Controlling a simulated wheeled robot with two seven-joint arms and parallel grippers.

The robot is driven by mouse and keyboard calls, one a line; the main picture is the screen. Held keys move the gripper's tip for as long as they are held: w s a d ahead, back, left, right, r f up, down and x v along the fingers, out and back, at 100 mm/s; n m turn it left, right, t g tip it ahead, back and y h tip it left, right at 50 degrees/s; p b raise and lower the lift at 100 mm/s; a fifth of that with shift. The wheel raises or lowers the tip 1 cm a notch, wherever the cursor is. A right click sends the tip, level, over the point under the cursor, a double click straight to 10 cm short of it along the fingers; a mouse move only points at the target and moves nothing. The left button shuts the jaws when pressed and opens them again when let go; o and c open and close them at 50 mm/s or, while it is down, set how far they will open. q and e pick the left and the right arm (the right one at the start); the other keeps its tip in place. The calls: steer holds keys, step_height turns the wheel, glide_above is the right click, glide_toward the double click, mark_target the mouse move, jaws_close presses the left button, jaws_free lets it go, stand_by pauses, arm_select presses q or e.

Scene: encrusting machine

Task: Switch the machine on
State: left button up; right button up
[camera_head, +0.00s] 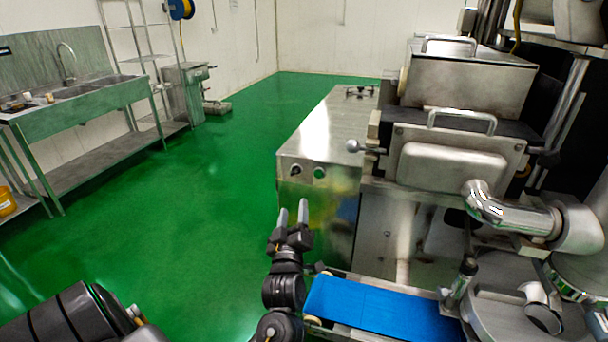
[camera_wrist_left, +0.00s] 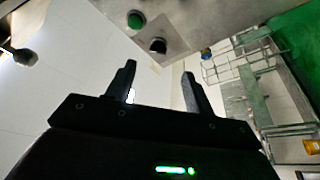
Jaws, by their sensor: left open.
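The machine (camera_head: 322,215) is a steel cabinet with a steel top at the centre of the head view. Its front panel carries a dark knob (camera_head: 296,170) and, to the right of it, a green round button (camera_head: 319,172). In the left wrist view, which looks tilted, the green button (camera_wrist_left: 136,19) and the black knob (camera_wrist_left: 158,45) show above the fingers. My left gripper (camera_head: 293,212) is open and empty, below and in front of the panel, apart from both controls. Its two fingers also show in the left wrist view (camera_wrist_left: 159,72). My right gripper is out of view.
A blue conveyor belt (camera_head: 375,308) lies right of my left gripper. A ball-ended lever (camera_head: 355,146) sticks out from the machine's head above. Green floor (camera_head: 190,220) is open to the left, with a steel sink table (camera_head: 85,105) beyond.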

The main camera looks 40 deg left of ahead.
mark_target(294, 174)
arm_select(q)
steer(key=shift+n, duration=0.3)
steer(key=p+x, duration=0.1)
steer(key=x, duration=0.5)
steer(key=r+p+x, duration=0.1)
steer(key=x, duration=0.3)
steer(key=shift+s+a+p, duration=0.2)
steer(key=shift+s+p, duration=0.1)
steer(key=shift+p, duration=0.05)
steer(key=shift+w+a, duration=0.25)
steer(key=shift+w, duration=0.15)
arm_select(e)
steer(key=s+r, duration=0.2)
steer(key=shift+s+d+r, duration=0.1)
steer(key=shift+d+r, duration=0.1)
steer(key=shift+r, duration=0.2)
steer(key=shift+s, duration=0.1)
arm_select(q)
steer(key=c, duration=1)
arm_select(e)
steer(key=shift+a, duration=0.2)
